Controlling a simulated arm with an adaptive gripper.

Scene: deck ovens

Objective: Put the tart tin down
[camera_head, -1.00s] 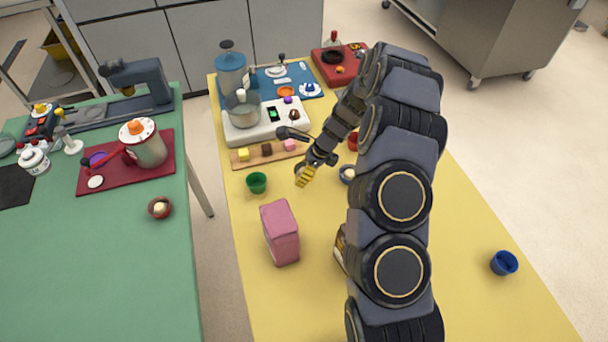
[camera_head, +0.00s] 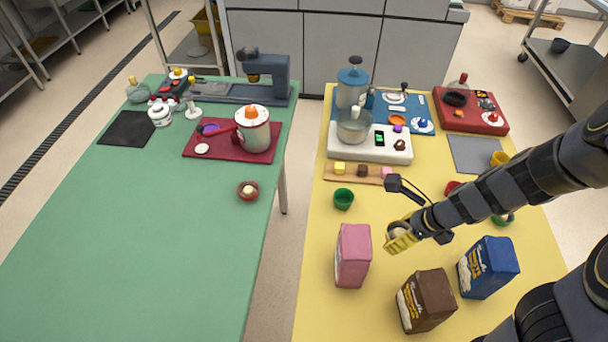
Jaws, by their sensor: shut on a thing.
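My gripper (camera_head: 402,240) has yellow fingertips and reaches in from the right over the yellow table (camera_head: 312,262). It is shut on a small tin with pale contents, taken to be the tart tin (camera_head: 399,230). The fingers hide most of the tin, so its colour is unclear. I cannot tell whether the tin touches the table.
A brown bag (camera_head: 427,300) and a blue bag (camera_head: 488,267) stand in front. A wooden strip with small cubes (camera_head: 350,174) and a white scale (camera_head: 345,150) lie behind. A grey mat (camera_head: 475,155) is at back right. The green table (camera_head: 150,240) has a large clear area.

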